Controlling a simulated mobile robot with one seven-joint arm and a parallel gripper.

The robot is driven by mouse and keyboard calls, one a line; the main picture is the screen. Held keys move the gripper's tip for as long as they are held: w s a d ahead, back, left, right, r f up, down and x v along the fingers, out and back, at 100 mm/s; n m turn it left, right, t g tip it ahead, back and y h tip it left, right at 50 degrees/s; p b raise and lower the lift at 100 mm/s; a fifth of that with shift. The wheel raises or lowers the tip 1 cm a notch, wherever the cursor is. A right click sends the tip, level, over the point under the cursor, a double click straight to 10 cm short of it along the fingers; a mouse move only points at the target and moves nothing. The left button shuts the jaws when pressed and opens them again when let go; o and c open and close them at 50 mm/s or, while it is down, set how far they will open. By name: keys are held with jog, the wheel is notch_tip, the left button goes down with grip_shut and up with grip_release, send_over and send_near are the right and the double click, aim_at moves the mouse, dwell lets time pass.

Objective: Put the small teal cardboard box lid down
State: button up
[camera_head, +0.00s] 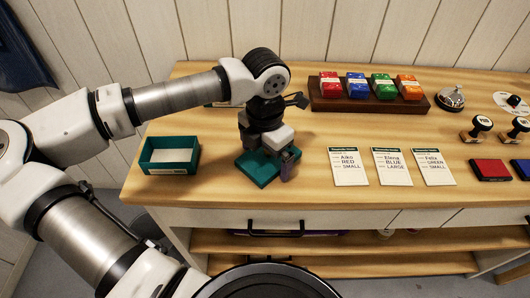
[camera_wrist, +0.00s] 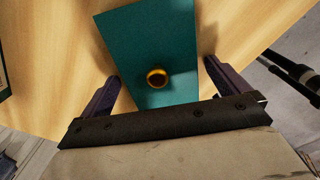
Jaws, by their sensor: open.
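The small teal box lid (camera_head: 259,170) lies flat on the wooden table, just right of the open teal box. In the wrist view the lid (camera_wrist: 150,40) shows a round gold knob (camera_wrist: 157,77) on its top. My gripper (camera_head: 288,163) is over the lid. In the wrist view my gripper (camera_wrist: 160,82) is open, with one dark finger on each side of the lid and its knob; neither finger closes on the knob. The teal box (camera_head: 169,156) stands open with a white bottom showing. The arm hides part of the lid in the head view.
Three name cards (camera_head: 391,167) lie right of the lid. A wooden rack (camera_head: 330,104) with several coloured blocks stands behind. A bell (camera_head: 451,97), stamps (camera_head: 478,127) and a red ink pad (camera_head: 489,170) are at the right. The table's front edge is close to the lid.

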aim_at(265, 159)
jog(key=shift+r, duration=0.1)
jog(key=shift+r+p, duration=0.2)
jog(key=shift+p, duration=0.1)
notch_tip(265, 159, up, 12)
jog(key=b, duration=0.2)
jog(key=shift+f, duration=0.15)
